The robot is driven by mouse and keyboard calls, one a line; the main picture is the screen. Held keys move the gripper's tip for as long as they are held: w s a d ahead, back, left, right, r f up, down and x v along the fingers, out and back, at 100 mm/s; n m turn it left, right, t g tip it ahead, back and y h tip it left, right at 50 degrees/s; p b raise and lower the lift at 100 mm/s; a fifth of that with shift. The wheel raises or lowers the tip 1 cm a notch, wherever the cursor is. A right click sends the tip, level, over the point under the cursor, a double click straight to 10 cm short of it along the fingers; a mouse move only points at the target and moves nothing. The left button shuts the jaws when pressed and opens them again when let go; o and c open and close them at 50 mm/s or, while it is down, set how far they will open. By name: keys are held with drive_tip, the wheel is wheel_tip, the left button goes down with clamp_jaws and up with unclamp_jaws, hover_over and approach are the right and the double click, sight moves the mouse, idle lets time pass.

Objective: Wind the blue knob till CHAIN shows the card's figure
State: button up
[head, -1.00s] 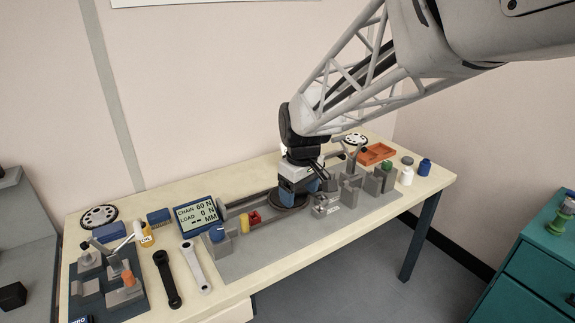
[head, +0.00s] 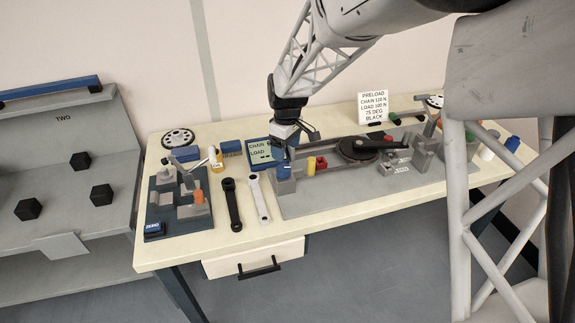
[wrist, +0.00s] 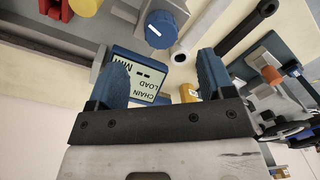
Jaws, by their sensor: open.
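The blue knob (wrist: 165,29), with a pale mark on its face, lies just beyond the fingertips in the wrist view. My gripper (wrist: 163,61) is open and empty, its blue fingers apart and not around the knob. The display (head: 259,152) is partly covered there; CHAIN and LOAD labels show, figures mostly hidden. It is upside down in the wrist view (wrist: 146,75). The white card (head: 373,106) reads PRELOAD, with a CHAIN figure that looks like 120 N.
A red block (head: 321,162) and yellow cylinder (head: 308,166) stand right of the knob. A black crank (head: 378,145) lies on the rig's disc. Black and pale crank arms (head: 232,204) lie in front left. A fixture tray (head: 180,205) stands farther left.

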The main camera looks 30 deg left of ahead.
sight(285, 168)
drive_tip(key=shift+a+f, duration=0.1)
idle(0.3)
drive_tip(key=shift+s+f, duration=0.2)
drive_tip(key=shift+f, duration=3.6)
drive_tip(key=shift+c, duration=0.4)
drive_tip(key=c, duration=0.8)
drive_tip(key=shift+c, duration=0.2)
